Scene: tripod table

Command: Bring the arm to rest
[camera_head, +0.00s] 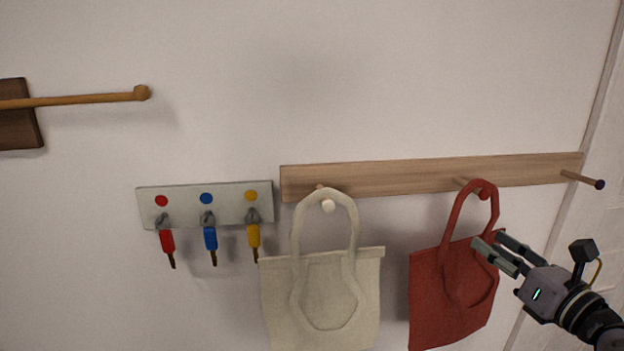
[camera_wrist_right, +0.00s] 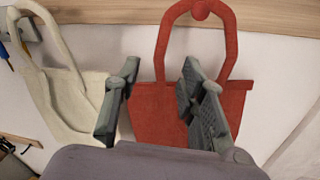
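My right gripper (camera_head: 488,246) is at the lower right in the head view, in front of the red bag's right upper part. In the right wrist view its two fingers (camera_wrist_right: 158,108) are spread apart with nothing between them, and the red bag (camera_wrist_right: 165,108) shows behind them. The red bag (camera_head: 440,290) hangs by its handle from a peg on the wooden rail (camera_head: 400,180). My left gripper is not in either view.
A cream bag (camera_head: 322,275) hangs on the rail's left peg. The right peg (camera_head: 582,179) is bare. A key board (camera_head: 182,202) with red, blue and yellow keys is left of the rail. A wooden rod (camera_head: 80,100) sticks out at the upper left.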

